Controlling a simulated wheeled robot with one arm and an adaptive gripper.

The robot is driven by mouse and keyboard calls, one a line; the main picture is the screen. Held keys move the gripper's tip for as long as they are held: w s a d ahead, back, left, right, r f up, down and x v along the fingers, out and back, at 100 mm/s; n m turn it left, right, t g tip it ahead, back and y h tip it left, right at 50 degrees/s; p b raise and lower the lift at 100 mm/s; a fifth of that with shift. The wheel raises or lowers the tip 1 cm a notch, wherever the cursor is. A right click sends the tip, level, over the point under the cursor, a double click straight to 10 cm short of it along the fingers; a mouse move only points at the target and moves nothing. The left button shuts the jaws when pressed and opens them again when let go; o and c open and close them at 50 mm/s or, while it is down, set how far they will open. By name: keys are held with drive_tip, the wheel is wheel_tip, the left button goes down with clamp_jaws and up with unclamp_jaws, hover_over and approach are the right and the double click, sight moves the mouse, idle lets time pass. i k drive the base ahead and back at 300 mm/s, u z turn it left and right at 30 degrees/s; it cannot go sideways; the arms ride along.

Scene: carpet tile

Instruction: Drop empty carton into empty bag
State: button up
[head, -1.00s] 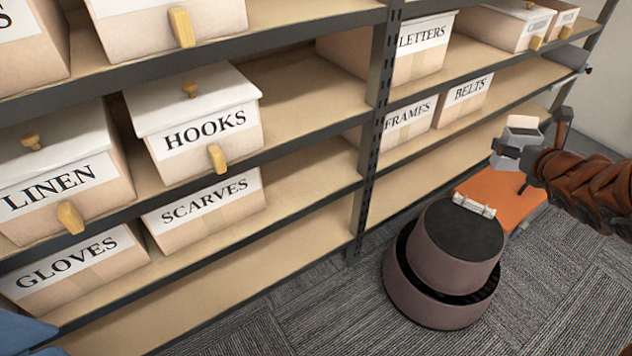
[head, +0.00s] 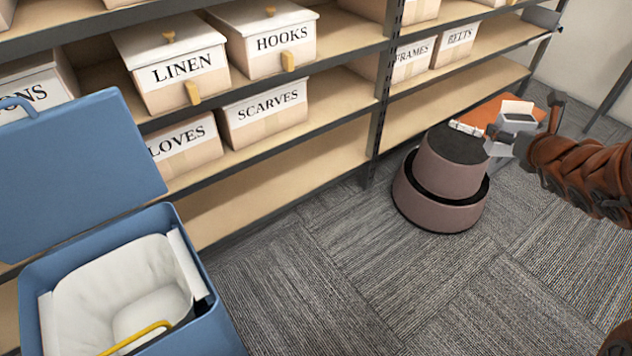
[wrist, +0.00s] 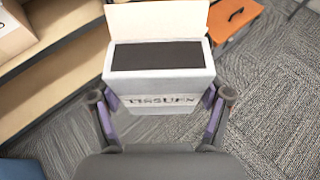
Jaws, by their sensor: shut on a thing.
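My gripper (wrist: 160,108) is shut on a small white carton (wrist: 158,83), its two fingers pressing the carton's sides in the wrist view. The carton's lid flap stands open, its inside looks dark, and its front carries lettering like "TISSUES". In the head view the carton (head: 517,118) is held up at the right, in front of the orange surface. A white bag (head: 75,290) lines an open blue bin (head: 210,330) at the lower left, far from my gripper. The bag looks empty, with a yellow handle (head: 137,338) across its front.
The bin's blue lid (head: 75,170) is raised, leaning back toward the shelves. Shelves (head: 270,170) with labelled boxes, such as the LINEN box (head: 178,73), run along the back. A round mauve-and-black base (head: 440,185) stands on the carpet. The carpet (head: 330,270) between it and the bin is clear.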

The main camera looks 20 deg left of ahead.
sight(136, 325)
drive_tip(key=k, duration=0.85)
drive_tip(key=u, duration=2.7)
drive_tip(key=i, duration=0.5)
drive_tip(key=z, duration=0.05)
